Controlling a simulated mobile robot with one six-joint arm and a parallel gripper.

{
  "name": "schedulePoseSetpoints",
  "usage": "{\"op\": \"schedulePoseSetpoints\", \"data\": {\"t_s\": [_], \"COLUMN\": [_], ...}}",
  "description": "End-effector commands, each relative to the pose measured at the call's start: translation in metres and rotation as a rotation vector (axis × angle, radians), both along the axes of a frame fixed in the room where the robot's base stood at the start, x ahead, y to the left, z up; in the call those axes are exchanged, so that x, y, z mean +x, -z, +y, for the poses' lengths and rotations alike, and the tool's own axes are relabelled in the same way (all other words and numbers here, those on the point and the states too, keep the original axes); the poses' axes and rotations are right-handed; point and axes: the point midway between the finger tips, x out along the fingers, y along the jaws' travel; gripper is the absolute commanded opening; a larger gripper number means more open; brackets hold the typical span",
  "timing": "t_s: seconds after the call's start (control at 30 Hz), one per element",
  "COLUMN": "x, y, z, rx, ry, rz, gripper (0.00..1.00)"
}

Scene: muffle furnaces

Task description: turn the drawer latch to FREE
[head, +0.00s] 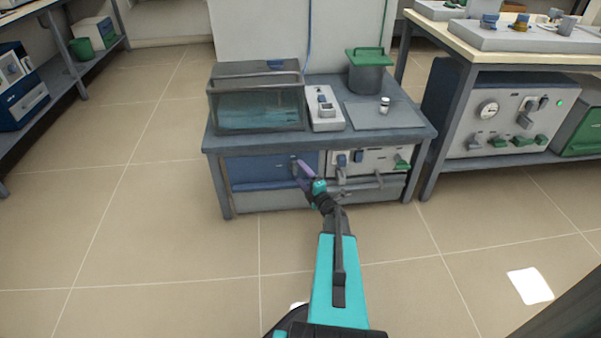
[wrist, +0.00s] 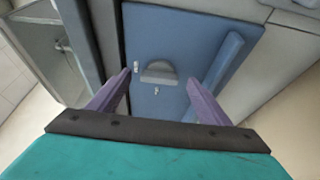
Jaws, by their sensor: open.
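The drawer latch (wrist: 159,72) is a small grey half-round knob on the blue drawer front (wrist: 160,28). In the wrist view, a small pale mark sits to its left and another below it; both are too small to read. My gripper (wrist: 158,82) is open, with one purple finger on each side of the latch in the picture. I see no contact with it. In the head view my gripper (head: 305,174) is in front of the right part of the blue drawer front (head: 258,168), under the table top, and partly hides the latch area.
A blue bar handle (wrist: 222,70) runs along the drawer front, right of the latch in the wrist view. A grey panel (head: 370,162) with knobs and green levers adjoins the drawer on the right. The table top (head: 325,141) overhangs. Open floor (head: 150,240) lies in front.

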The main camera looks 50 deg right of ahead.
Motion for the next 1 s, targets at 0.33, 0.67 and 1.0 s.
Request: {"op": "schedulePoseSetpoints", "data": {"t_s": [0.33,0.67,1.0], "x": [-0.054,-0.100,-0.113], "y": [-0.002,-0.001,0.001], "z": [0.018,0.031,0.035], "rx": [0.003,0.002,0.001], "ry": [0.003,0.004,0.002], "rz": [0.001,0.000,0.001], "gripper": [0.72,0.72,0.72]}}
